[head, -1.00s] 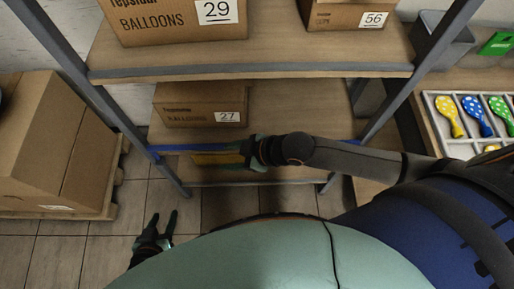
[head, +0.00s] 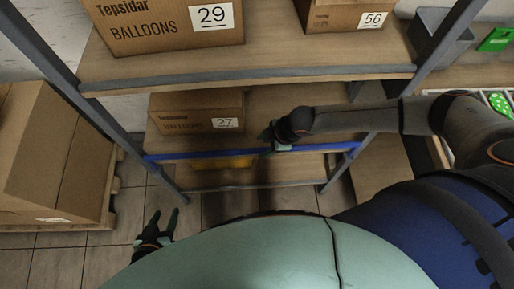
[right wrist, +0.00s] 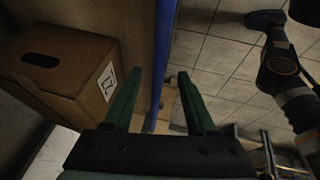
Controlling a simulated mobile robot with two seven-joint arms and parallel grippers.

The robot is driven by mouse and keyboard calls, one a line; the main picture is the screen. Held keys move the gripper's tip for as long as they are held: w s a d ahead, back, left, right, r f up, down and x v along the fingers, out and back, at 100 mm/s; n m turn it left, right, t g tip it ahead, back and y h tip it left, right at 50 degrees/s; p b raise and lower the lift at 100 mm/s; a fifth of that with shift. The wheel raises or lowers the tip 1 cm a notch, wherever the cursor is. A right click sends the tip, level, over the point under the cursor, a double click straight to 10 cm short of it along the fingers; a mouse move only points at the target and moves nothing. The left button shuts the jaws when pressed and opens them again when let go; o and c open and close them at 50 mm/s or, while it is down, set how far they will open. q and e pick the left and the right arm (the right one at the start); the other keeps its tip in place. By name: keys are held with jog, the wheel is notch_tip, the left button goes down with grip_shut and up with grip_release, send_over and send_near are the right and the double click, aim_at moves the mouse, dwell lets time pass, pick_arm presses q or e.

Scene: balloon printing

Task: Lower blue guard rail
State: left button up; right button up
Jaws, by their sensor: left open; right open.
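The blue guard rail (head: 205,154) runs across the front of the lower shelf, from the left post to the right post. In the right wrist view the blue rail (right wrist: 163,50) runs upright in the picture between the two green fingers. My right gripper (head: 276,148) is at the rail, right of its middle, with its fingers open on either side of it. It also shows in the right wrist view (right wrist: 160,76). I cannot tell whether the fingers touch the rail. My left gripper (head: 165,213) is open and empty, low at the left, away from the rail.
Box 27 (head: 195,112) stands on the shelf behind the rail, with box 29 (head: 170,25) and box 56 (head: 345,15) above. A large carton (head: 45,150) on a pallet stands at left. Floor in front is open.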

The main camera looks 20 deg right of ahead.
aim_at(255, 150)
jog(key=shift+b+x, duration=0.3)
jog(key=shift+x, duration=2.15)
jog(key=shift+c, duration=0.3)
grip_shut()
